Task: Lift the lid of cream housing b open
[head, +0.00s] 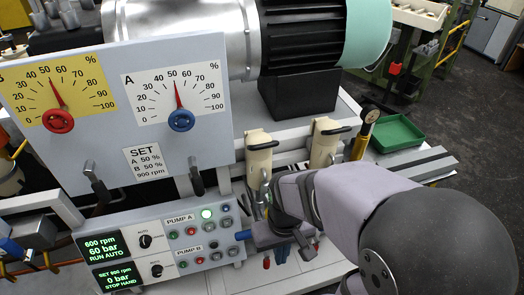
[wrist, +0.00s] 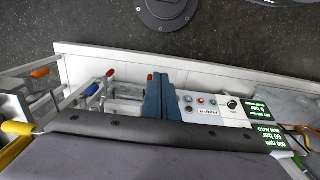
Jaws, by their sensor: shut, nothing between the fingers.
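Two cream housings with black handles on top stand behind the pump panel in the head view: a left one (head: 260,158) and a right one (head: 325,148). I cannot read a mark telling which is housing b. Both lids look down. My gripper (head: 241,236) is in front of and below the left housing, beside the right end of the pump panel, with its blue fingers pointing left. It is shut and empty, apart from both housings. In the wrist view the blue fingers (wrist: 159,98) lie together; I cannot make out a cream housing there.
The pump panel (head: 150,250) with buttons and screens is close to the fingers. A large dial board (head: 110,110) stands left of the housings. A motor (head: 300,45) is behind. A green tray (head: 398,132) lies at the right.

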